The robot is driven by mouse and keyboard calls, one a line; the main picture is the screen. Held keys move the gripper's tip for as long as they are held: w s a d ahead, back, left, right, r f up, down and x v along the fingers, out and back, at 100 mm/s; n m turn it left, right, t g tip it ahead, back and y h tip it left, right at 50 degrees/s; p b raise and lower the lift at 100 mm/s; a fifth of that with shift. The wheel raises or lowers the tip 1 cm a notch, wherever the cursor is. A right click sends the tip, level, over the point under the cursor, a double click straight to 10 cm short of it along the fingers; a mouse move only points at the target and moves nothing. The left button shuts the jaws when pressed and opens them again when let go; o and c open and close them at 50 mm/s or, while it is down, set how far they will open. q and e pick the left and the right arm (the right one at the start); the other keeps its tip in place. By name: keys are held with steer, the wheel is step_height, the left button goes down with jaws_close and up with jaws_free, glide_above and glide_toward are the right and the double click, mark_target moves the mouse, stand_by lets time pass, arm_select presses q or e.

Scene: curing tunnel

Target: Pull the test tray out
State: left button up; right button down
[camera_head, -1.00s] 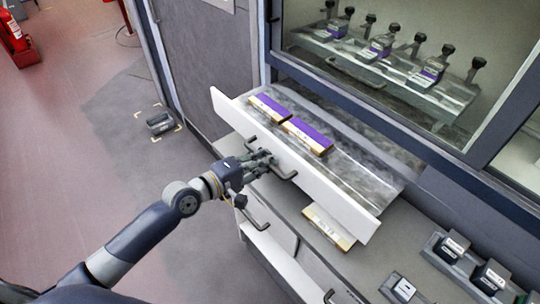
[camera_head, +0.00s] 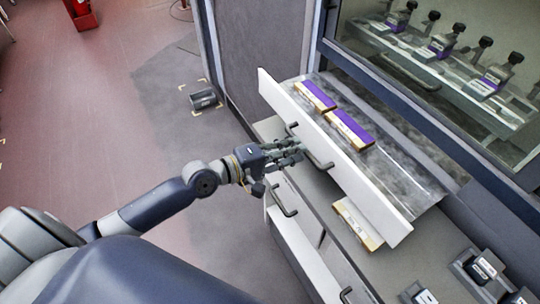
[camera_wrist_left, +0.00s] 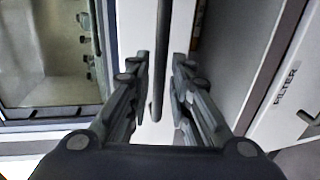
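The test tray is a metal tray (camera_head: 405,165) with a white front panel (camera_head: 350,178), sticking out over the counter below the window. Two purple-topped blocks (camera_head: 316,96) (camera_head: 350,130) lie on it. A dark bar handle (camera_head: 322,164) is on the front panel; it also shows in the left wrist view (camera_wrist_left: 161,60). My left gripper (camera_head: 298,153) is at this handle. In the left wrist view the left gripper's fingers (camera_wrist_left: 161,85) are apart, one on each side of the bar, with gaps visible. My right gripper is not in view.
A lower drawer with a dark handle (camera_head: 284,198) is below the counter. A wooden block (camera_head: 357,224) lies under the panel's right part. Dark holders (camera_head: 483,268) stand at lower right. Several clamped pieces (camera_head: 442,45) sit behind the window. Floor at left is mostly clear.

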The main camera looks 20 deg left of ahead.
arm_select(q)
steer(key=v, duration=0.8)
stand_by(0.4)
steer(key=a+f+m+y, duration=0.15)
steer(key=a+f, duration=0.25)
steer(key=f, duration=0.4)
steer(key=a+f+g+y+b, duration=0.1)
steer(key=a+f+y, duration=0.2)
steer(key=a+f, duration=0.35)
steer(key=a+f+m+y, duration=0.1)
steer(key=a+f+y, duration=0.1)
steer(key=f, duration=0.8)
steer(key=s+a+f+m+g+y, duration=0.2)
steer(key=s+f, duration=0.3)
steer(key=f, duration=0.6)
steer(key=s+d+f+m+g, duration=0.2)
steer(key=s+f+m+g, duration=0.15)
steer(key=s+f, duration=1)
steer(key=s+d+f+m+g, duration=0.2)
steer(key=s+d+f, duration=0.2)
steer(key=s, duration=0.5)
steer(key=s+d+f+m+g+b, duration=0.1)
steer(key=s+d+f+m+g, duration=0.2)
steer(key=s, duration=0.7)
step_height(320, 180, down, 3)
steer(key=shift+d+f+y, duration=0.1)
steer(key=shift+d+y, duration=0.25)
steer(key=shift+d, duration=0.85)
